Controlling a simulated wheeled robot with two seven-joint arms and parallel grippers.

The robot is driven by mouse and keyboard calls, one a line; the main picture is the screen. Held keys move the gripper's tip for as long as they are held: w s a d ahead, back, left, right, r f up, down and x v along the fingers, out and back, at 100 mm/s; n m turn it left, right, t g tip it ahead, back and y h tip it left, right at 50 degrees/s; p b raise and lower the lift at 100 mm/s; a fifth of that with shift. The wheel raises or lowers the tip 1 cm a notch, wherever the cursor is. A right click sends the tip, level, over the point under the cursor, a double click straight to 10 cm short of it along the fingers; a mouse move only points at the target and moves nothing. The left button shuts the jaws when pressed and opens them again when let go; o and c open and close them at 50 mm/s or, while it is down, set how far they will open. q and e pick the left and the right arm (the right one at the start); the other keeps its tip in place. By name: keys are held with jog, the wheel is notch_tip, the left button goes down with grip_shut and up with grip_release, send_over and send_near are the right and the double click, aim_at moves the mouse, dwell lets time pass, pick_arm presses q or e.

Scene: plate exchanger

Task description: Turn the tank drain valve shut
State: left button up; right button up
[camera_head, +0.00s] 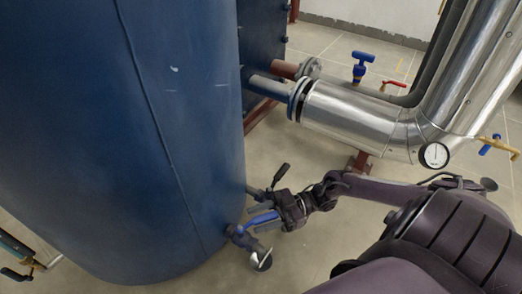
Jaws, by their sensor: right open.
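The tall blue tank (130,120) fills the left of the head view. A drain valve (237,232) sits low on the tank's right side, with a blue lever (262,220) pointing up and right and a grey outlet (261,260) below. My right gripper (278,212) comes in from the right, open, with its jaws close to the lever's outer end. I cannot tell whether the jaws touch the lever or are around it. My left gripper is not in view.
Shiny insulated pipe (360,115) with a gauge (434,155) runs above my right arm. A blue handle (361,66) and a red lever (394,84) are behind it. Floor at lower centre is clear.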

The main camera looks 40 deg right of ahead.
jog(key=v, duration=0.7)
jog(key=shift+d, duration=0.4)
